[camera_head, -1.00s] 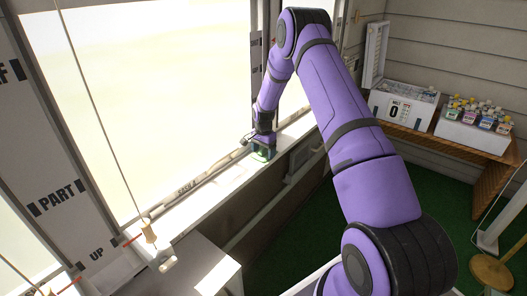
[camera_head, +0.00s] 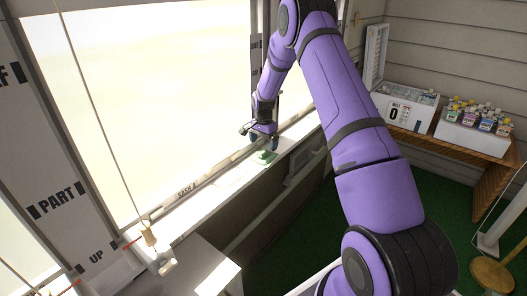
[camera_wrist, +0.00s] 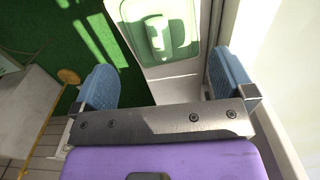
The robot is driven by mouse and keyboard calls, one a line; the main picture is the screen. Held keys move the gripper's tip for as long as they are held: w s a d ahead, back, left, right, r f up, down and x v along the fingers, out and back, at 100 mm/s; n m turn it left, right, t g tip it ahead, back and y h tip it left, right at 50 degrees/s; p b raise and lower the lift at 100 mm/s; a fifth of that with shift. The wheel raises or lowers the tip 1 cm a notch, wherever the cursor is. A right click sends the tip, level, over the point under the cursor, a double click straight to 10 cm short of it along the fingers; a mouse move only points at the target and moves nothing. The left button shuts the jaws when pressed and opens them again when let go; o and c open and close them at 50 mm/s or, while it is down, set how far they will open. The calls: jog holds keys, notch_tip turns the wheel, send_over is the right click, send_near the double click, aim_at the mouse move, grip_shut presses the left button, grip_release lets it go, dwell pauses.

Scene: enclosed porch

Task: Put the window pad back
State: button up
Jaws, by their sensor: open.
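The window pad, a green pad with a raised handle-like middle, lies on the white window sill (camera_head: 221,178). In the head view the pad (camera_head: 264,156) sits just below my gripper. In the wrist view the pad (camera_wrist: 160,32) shows at the top centre, ahead of the fingers and apart from them. My gripper (camera_head: 262,139) is above the sill, and its two blue fingers stand wide apart with nothing between them in the wrist view (camera_wrist: 163,85).
The bright window (camera_head: 150,90) stands close along the left of the sill. A white cabinet (camera_head: 190,265) is below at the front. A wooden shelf (camera_head: 470,147) holds a white box (camera_head: 403,105) and a carton of several bottles (camera_head: 472,130). Green floor lies below.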

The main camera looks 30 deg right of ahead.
notch_tip(320, 180, up, 7)
notch_tip(320, 180, up, 13)
jog(key=n+t, duration=0.1)
jog(key=n, duration=0.2)
send_over(263, 152)
jog(key=s+a, duration=0.5)
jog(key=s+a+r+n+t, duration=0.1)
jog(key=s+a+r+n, duration=0.35)
jog(key=s+r, duration=0.75)
jog(key=s+a+r+n+t, duration=0.1)
jog(key=s+a+n, duration=0.1)
jog(key=s, duration=0.7)
jog(key=s+a+r+n+t, duration=0.1)
jog(key=s+a+r+n, duration=0.1)
jog(key=s, duration=0.7)
jog(key=s+a+r+n+t, duration=0.1)
jog(key=s+a, duration=0.3)
jog(key=s, duration=0.5)
jog(key=shift+s+a+r+n, duration=0.2)
jog(key=shift+s+r+n, duration=0.15)
jog(key=shift+r+n, duration=0.3)
jog(key=shift+f, duration=0.1)
